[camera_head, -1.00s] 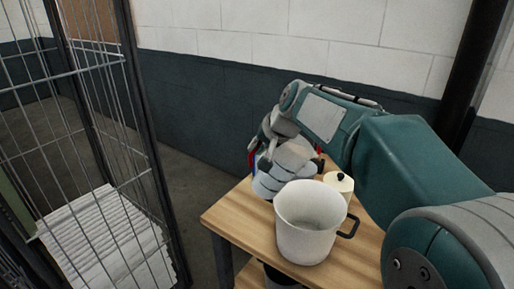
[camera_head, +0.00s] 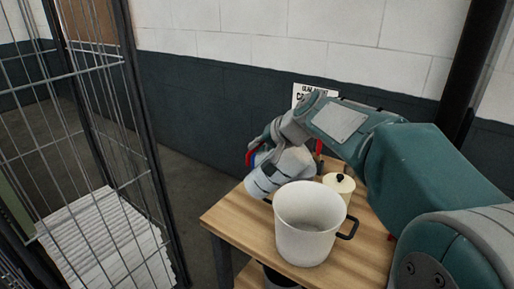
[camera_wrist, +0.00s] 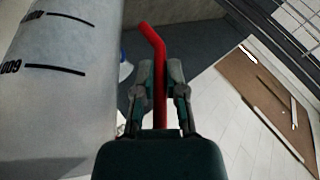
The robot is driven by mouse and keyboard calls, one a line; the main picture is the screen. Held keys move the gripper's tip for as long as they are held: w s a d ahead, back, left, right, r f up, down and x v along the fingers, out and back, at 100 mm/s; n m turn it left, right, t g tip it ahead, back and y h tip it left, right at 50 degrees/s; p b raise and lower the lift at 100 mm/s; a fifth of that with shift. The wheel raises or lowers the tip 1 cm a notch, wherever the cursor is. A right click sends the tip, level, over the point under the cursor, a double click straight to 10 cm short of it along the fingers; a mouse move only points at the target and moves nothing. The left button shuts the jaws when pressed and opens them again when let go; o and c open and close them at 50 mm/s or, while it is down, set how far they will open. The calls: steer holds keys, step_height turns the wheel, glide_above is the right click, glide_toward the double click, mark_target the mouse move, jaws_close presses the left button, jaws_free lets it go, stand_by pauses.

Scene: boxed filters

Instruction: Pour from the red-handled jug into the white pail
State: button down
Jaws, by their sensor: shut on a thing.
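The jug (camera_head: 266,182) is pale with dark level marks. My gripper holds it tilted at the pail's left, its lower end near the pail's rim. In the wrist view the jug (camera_wrist: 50,95) fills the left side, and its red handle (camera_wrist: 154,42) runs between the two fingers of my gripper (camera_wrist: 161,80), which is shut on it. The white pail (camera_head: 304,238) stands upright on the wooden table, with a dark side handle at right. The jug's mouth and contents are hidden, and I see no stream.
A cream lidded pot (camera_head: 339,184) stands right behind the pail. A red and dark item (camera_head: 319,155), partly hidden by my arm, is further back. The wooden table (camera_head: 232,218) has bare room at its left front. A wire cage (camera_head: 100,130) stands at left.

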mark_target(270, 155)
steer(key=shift+d+y, duration=0.2)
steer(key=shift+y, duration=0.4)
stand_by(0.7)
steer(key=shift+s+d+f+m+t+y, duration=0.1)
steer(key=shift+s+d+m+t+y, duration=0.1)
steer(key=shift+d+m+t+y, duration=0.5)
stand_by(1.7)
steer(key=shift+s+d+f+t+y, duration=0.1)
steer(key=shift+d+f+t+y, duration=0.1)
steer(key=shift+d+f+y, duration=0.3)
steer(key=shift+s+d+f+t+y, duration=0.1)
steer(key=shift+s+d+t+y, duration=0.2)
steer(key=shift+y, duration=0.4)
steer(key=shift+w+d+f+t+y, duration=0.1)
steer(key=shift+d+f+y, duration=0.2)
steer(key=shift+d+y, duration=0.25)
stand_by(2.5)
